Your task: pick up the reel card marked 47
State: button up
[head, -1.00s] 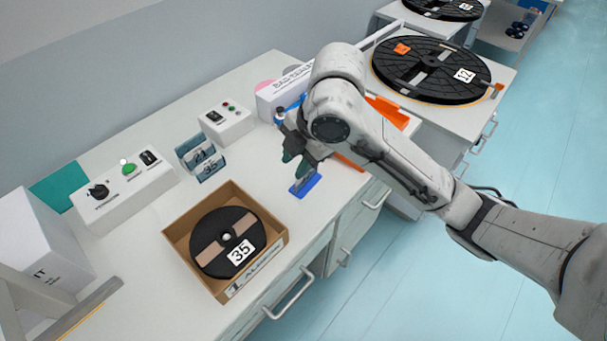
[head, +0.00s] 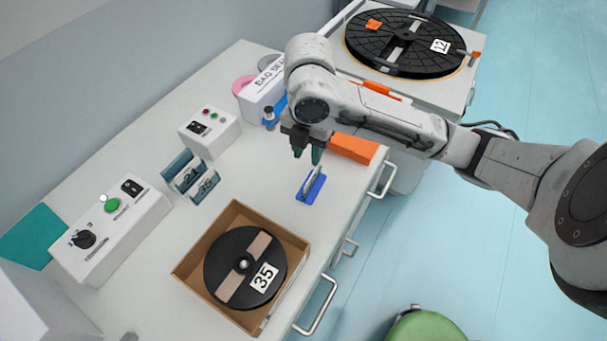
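No marking 47 can be read in the head view. A thin pale card (head: 313,178) stands upright, nearly edge-on, in a small blue stand (head: 306,196) on the table; its number does not show. My gripper (head: 307,154) points down above and just behind the blue stand. Its two teal fingertips are apart with nothing seen between them.
A cardboard box (head: 187,279) holds a black reel (head: 224,275) marked 35. Control boxes (head: 107,232) (head: 218,140) stand at left and behind. An orange block (head: 352,148) lies right of the gripper. A green stool (head: 428,328) stands on the floor.

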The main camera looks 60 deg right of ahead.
send_near(312, 181)
jog(key=shift+w+a+f, duration=0.15)
jog(key=shift+a+f, duration=0.05)
jog(key=shift+a, duration=0.25)
jog(key=shift+w+a+f, duration=0.1)
jog(key=shift+a+f, duration=0.1)
jog(key=shift+a, duration=0.2)
jog(key=shift+s+d+f+p, duration=0.15)
jog(key=shift+f+p, duration=0.1)
jog(key=shift+f, duration=1.1)
jog(key=shift+s+f+p, duration=0.1)
jog(key=shift+f+p, duration=0.1)
jog(key=shift+f, duration=1.15)
grip_shut()
